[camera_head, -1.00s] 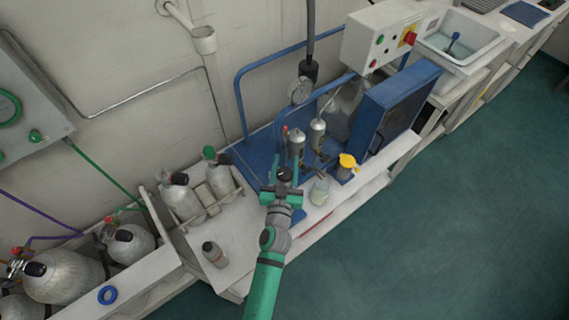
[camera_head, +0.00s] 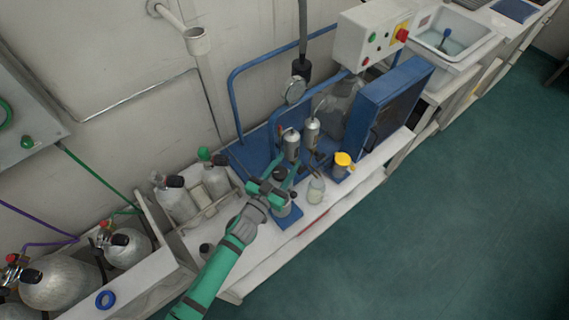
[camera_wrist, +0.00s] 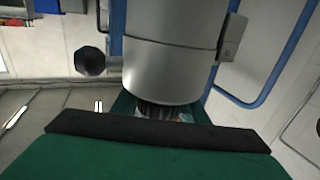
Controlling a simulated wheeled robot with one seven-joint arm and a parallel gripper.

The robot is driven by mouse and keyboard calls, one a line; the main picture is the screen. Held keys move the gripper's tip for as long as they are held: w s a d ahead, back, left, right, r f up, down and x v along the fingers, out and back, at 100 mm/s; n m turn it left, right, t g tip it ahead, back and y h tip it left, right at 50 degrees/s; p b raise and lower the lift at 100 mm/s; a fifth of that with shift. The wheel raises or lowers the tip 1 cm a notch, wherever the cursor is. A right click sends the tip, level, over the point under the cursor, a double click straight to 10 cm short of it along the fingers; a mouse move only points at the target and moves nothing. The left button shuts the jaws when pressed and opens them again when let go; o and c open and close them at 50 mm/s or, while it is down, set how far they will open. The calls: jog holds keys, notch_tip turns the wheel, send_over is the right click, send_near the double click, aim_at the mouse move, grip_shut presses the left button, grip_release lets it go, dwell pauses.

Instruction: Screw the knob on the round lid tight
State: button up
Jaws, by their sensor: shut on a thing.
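My gripper (camera_head: 280,176) is over the bench in front of the blue stand, with a dark round knob (camera_head: 279,172) between its green fingers. It is shut on this knob. In the wrist view, a black ribbed piece (camera_wrist: 165,111) shows at the jaws, partly hidden by the green and black finger in front. A large silver cylinder (camera_wrist: 168,60) fills the middle of that view beyond it. The round lid cannot be made out clearly; the gripper covers that spot. A grey container (camera_head: 287,209) stands on a blue pad just below the gripper.
A glass jar (camera_head: 316,190) and a yellow-topped container (camera_head: 343,163) stand close to the right. Two silver cylinders (camera_head: 291,146) are on the blue stand (camera_head: 243,158) behind. Gas cylinders (camera_head: 175,200) stand left. The floor in front is clear.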

jog(key=m+g+h, duration=0.2)
jog(key=s+d+m+g+h, duration=0.1)
jog(key=m+g+h, duration=0.3)
jog(key=g, duration=0.1)
jog(key=shift+s+d+f, duration=0.1)
jog(key=shift+s+d, duration=0.05)
jog(key=m+g+h, duration=0.1)
jog(key=m+g, duration=0.1)
jog(key=s+m+g+h, duration=0.1)
jog(key=g, duration=0.2)
jog(key=shift+d+m, duration=0.2)
jog(key=shift+m, duration=0.2)
jog(key=shift+s+m+g, duration=0.3)
jog(key=shift+m+g, duration=0.3)
jog(key=shift+g, duration=0.6)
jog(key=o, duration=1.1)
jog(key=shift+f, duration=0.1)
jog(key=shift+r, duration=0.2)
